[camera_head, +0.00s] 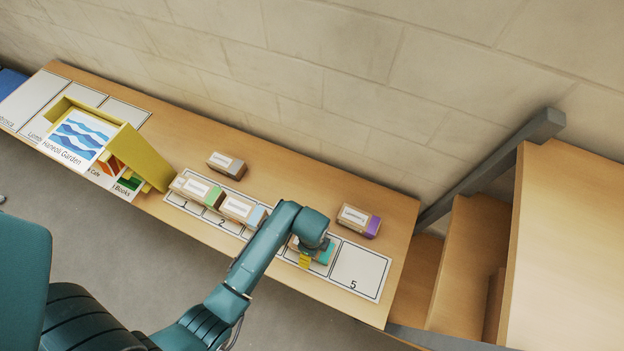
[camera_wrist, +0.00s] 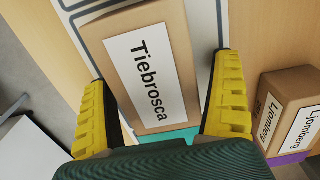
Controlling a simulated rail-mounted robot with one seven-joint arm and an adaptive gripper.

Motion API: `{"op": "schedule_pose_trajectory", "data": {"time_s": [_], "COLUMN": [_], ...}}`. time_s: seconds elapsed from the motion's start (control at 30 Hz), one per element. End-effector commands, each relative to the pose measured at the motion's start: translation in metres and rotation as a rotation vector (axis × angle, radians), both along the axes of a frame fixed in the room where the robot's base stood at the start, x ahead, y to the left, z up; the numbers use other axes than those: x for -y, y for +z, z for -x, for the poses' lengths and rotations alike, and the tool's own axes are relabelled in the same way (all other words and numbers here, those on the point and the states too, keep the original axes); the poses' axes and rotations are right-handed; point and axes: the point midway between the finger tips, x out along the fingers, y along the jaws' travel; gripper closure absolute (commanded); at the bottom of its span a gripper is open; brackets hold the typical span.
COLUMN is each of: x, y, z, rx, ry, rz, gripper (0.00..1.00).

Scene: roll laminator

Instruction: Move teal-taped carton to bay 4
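The teal-taped carton (camera_wrist: 176,62) is a brown box with a white label reading "Tiebrosca"; its teal tape shows at the lower edge in the wrist view. In the head view its teal end (camera_head: 326,256) shows under my arm, over the bay 4 area (camera_head: 279,250) just left of bay 5. Its number is hidden. My gripper (camera_wrist: 164,100) has its yellow fingers on either side of the carton. A gap shows on the right side; contact on the left is unclear. The carton sits on or just above the white, black-outlined mat.
Bay 5 (camera_head: 358,268) is empty. A purple-taped carton (camera_head: 356,220) stands behind it. Green-taped (camera_head: 194,188) and light-blue-taped (camera_head: 238,209) cartons stand on bays to the left. A grey-taped carton (camera_head: 226,165) stands behind them. A yellow holder (camera_head: 143,152) with signs stands farther left.

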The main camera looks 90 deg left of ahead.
Motion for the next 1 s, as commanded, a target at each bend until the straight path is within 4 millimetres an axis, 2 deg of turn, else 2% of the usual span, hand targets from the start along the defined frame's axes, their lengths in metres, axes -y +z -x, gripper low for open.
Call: {"op": "schedule_pose_trajectory", "data": {"time_s": [0.17,0.27,0.37,0.6,0.7,0.83,1.0], "x": [0.001,0.000,0.000,0.000,0.000,0.000,0.000], "y": [0.000,0.008,0.026,0.087,0.105,0.118,0.120], "z": [0.001,0.000,0.000,0.000,0.000,0.000,0.000], "rx": [-0.002,0.000,0.001,0.001,0.001,0.000,0.000], "ry": [0.000,0.000,0.000,0.000,0.000,0.000,0.000], "rz": [0.001,-0.001,-0.003,-0.003,-0.003,0.000,0.001], "gripper": [0.06,0.06,0.06,0.06,0.06,0.06,0.06]}}
